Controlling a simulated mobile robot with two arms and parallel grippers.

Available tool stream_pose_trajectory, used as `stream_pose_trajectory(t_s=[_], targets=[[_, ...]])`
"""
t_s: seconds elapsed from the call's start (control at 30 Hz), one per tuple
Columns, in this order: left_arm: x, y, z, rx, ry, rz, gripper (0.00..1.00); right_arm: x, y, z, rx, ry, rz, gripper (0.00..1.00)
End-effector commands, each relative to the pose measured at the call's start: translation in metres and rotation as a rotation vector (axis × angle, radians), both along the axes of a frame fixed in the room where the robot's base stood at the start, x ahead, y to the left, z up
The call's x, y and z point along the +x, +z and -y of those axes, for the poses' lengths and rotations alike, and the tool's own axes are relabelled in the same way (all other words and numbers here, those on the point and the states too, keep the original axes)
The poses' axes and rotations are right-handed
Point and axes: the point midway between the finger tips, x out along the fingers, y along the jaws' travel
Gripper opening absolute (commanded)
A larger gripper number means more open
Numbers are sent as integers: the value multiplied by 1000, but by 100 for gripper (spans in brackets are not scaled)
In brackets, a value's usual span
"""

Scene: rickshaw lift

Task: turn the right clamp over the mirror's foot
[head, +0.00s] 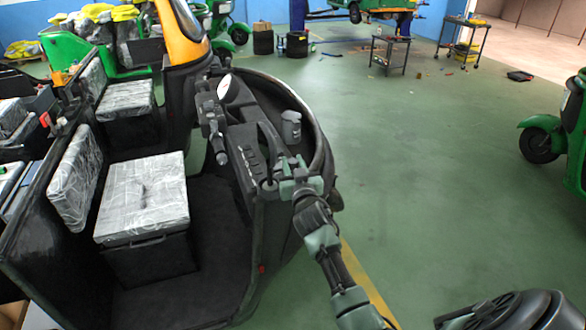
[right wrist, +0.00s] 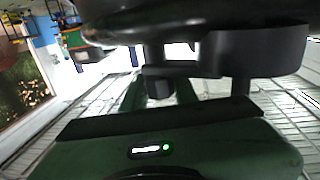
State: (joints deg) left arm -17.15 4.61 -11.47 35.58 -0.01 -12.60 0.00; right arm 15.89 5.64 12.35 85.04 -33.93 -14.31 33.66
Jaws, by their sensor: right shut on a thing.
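My right gripper (head: 287,170) is at the near end of the rickshaw's dashboard (head: 248,152), by the curved front rim. It is shut on a small dark part, which fits the right clamp. The fingers mostly hide this part in the head view. The right wrist view shows the green gripper housing (right wrist: 165,150) below dark parts (right wrist: 260,50), close up and in shadow. I cannot make out the mirror's foot at my right gripper. My left gripper is not in view.
A grey canister (head: 291,127) stands just beyond my right gripper, inside the front rim. A handlebar (head: 213,122) lies left of the dashboard. Plastic-wrapped seats (head: 142,195) fill the cab. The green floor (head: 430,190) to the right is mostly free.

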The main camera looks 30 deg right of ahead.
Motion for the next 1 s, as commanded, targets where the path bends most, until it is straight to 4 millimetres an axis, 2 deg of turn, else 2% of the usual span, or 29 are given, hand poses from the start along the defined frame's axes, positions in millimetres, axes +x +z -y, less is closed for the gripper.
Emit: stream_pose_trajectory(t_s=[0.03, 0.33, 0.37, 0.4, 0.43, 0.77, 0.87, 1.0], targets=[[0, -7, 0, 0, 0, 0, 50, 0, -3, -1, 2, -13, 2, 0], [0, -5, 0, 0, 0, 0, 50, 0, 0, 0, -1, -21, -2, 0], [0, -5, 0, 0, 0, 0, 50, 0, 0, 0, -1, -21, -2, 34], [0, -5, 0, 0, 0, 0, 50, 0, 0, 0, -1, -21, -2, 45], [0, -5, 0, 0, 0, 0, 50, 0, 0, 0, -1, -21, -2, 50], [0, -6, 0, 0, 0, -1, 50, -2, -1, 0, -1, -21, -2, 50], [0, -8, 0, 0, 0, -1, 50, -10, -2, -3, -1, -21, -3, 50], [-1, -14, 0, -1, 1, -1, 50, -30, -3, -12, -1, -21, -3, 50]])
